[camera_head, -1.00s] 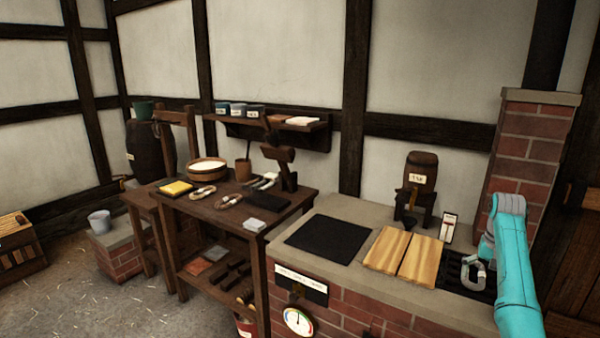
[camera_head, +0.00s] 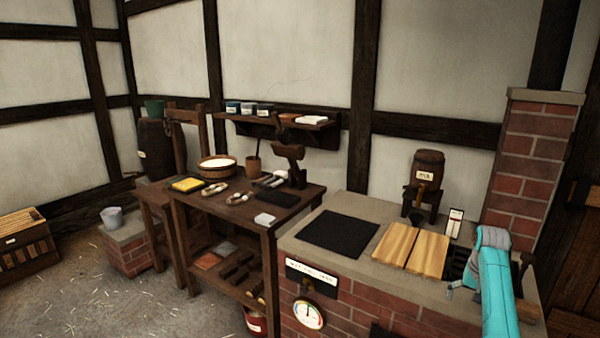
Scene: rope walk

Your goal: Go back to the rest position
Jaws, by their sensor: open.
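My teal arm (camera_head: 496,290) reaches in from the lower right, over the right end of the brick stove (camera_head: 375,308). My gripper (camera_head: 451,289) is mostly hidden behind the arm. Only a small grey part of it shows, near the front edge of the stove top. It is open, and I see nothing held in it.
On the stove top are a black mat (camera_head: 338,234), wooden boards (camera_head: 411,248) and a small barrel (camera_head: 427,172) on a stand. A dark handled tool (camera_head: 525,265) is right of my arm. A workbench (camera_head: 310,193) with rope coils stands left. Floor (camera_head: 75,290) is open at lower left.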

